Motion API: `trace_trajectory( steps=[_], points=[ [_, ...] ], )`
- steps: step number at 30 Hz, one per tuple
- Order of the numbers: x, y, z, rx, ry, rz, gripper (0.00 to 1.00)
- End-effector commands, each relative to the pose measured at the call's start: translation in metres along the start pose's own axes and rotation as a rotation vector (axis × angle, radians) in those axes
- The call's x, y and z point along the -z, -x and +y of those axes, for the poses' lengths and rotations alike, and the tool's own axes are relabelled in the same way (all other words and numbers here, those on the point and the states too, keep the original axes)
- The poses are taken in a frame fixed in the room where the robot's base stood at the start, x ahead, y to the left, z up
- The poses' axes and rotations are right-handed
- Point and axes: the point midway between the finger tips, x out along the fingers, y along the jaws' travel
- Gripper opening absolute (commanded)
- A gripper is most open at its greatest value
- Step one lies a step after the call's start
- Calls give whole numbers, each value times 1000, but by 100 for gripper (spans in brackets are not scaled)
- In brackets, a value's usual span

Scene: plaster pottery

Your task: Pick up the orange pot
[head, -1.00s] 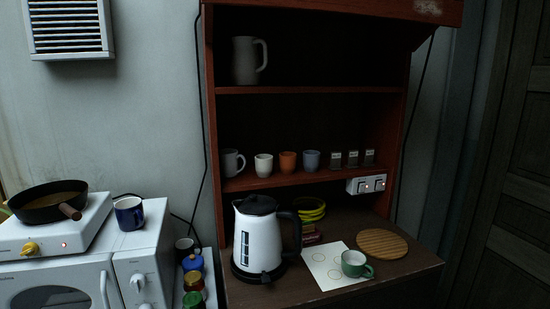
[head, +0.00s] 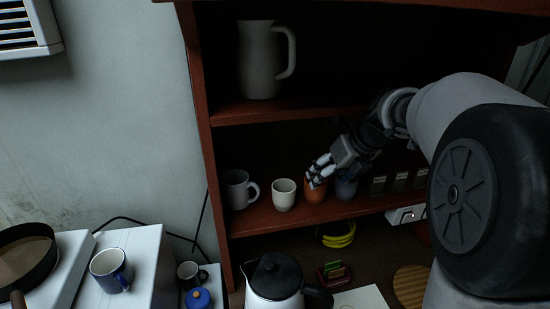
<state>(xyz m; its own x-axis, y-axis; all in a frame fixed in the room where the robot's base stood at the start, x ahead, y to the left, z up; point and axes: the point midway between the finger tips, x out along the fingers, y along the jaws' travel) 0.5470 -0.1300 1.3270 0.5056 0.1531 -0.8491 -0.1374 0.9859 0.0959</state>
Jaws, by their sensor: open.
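The orange pot (head: 315,193) stands on the lower shelf of the red-brown cabinet, between a white cup (head: 284,195) and a blue-grey pot (head: 346,187). My gripper (head: 319,172) reaches in from the right, with its fingers at the top of the orange pot. The fingers are open and hide part of its rim. I cannot tell whether they touch it. The pot is upright on the shelf.
A grey mug (head: 237,190) stands left of the white cup. Small jars (head: 399,181) stand to the right on the same shelf. A tall pitcher (head: 259,62) is on the shelf above. A kettle (head: 275,283) stands below.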

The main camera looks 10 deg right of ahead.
Motion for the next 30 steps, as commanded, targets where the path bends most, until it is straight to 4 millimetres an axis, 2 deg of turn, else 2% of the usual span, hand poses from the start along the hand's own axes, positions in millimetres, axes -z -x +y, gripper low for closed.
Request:
trace_trajectory(
  steps=[4,14,21,30],
  points=[
    [-6,-6,-8,-2,-81,-5,64],
    [-7,-37,-6,-3,-86,-5,64],
    [-9,-73,-4,-3,-84,-4,64],
    [-11,-77,-5,-1,-84,-7,63]
  ],
)
